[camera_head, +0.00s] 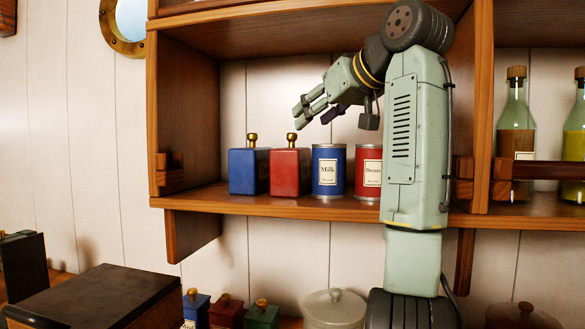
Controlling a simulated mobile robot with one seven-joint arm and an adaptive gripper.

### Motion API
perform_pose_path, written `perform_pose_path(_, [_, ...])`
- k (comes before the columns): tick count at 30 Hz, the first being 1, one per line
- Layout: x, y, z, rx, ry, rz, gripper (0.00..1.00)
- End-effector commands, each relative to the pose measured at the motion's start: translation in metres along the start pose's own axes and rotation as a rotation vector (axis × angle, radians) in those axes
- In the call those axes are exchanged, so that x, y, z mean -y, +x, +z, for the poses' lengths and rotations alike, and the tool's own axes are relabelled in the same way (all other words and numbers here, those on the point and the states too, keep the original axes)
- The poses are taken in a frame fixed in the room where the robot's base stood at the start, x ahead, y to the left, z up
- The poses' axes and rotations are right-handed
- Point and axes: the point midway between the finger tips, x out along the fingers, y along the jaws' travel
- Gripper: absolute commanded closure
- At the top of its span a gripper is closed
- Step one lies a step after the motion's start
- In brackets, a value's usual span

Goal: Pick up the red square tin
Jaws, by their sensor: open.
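The red square tin (290,172) has a brass knob on its lid. It stands upright on the wooden shelf, between a blue square tin (248,170) and a round blue tin labelled Milk (328,170). My gripper (300,117) is open and empty. Its fingers point left and down, and in the picture they lie just above the red tin's knob. Another red square tin (227,312) with a knob stands lower down, partly cut off by the frame's bottom edge.
A round red tin (368,171) stands right of the Milk tin, partly behind my arm. The shelf (215,198) has a side wall (185,110) at left. Bottles (515,140) stand at right behind a rail. Below are a dark box (95,295), small tins and a glass jar (334,308).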

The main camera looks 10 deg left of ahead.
Motion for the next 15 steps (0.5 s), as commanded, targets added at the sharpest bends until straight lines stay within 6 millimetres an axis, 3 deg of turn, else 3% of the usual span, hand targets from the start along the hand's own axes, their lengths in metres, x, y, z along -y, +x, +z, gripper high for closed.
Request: perform_pose_path(15, [0.006,0.065,-0.001,0.002,0.001,-0.001,0.57])
